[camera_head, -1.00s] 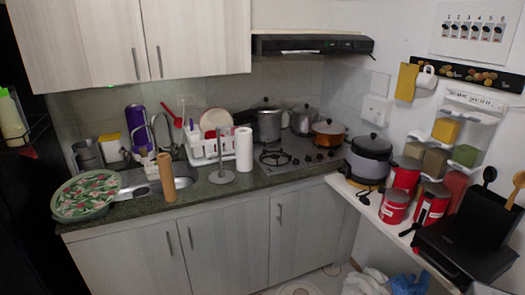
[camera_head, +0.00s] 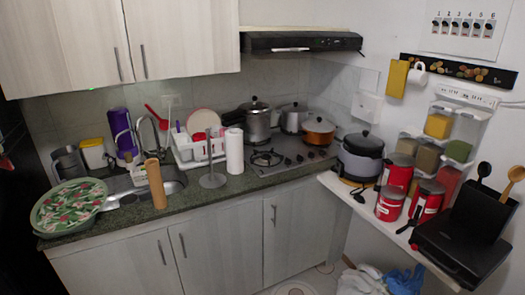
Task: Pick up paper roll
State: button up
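A white paper roll (camera_head: 235,151) stands upright on the dark counter, just right of the dish rack and left of the stove. A grey stand (camera_head: 212,178) with a round base and a thin upright post is beside it on the left, slightly nearer the counter's front edge. A tan cylinder (camera_head: 156,184) stands upright near the counter edge, in front of the sink; I cannot tell whether it is cardboard. My gripper is not in view, so its state is hidden.
A white dish rack (camera_head: 193,148) is behind the stand. The stove (camera_head: 287,157) with pots is right of the roll. A patterned round tray (camera_head: 70,205) lies at the counter's left end. Red cans (camera_head: 390,203) stand on a white side shelf. Cabinets hang above the left counter.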

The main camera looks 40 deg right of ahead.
aim_at(234, 137)
jog(key=z, duration=0.8)
jog(key=k, duration=0.95)
jog(key=i, duration=0.85)
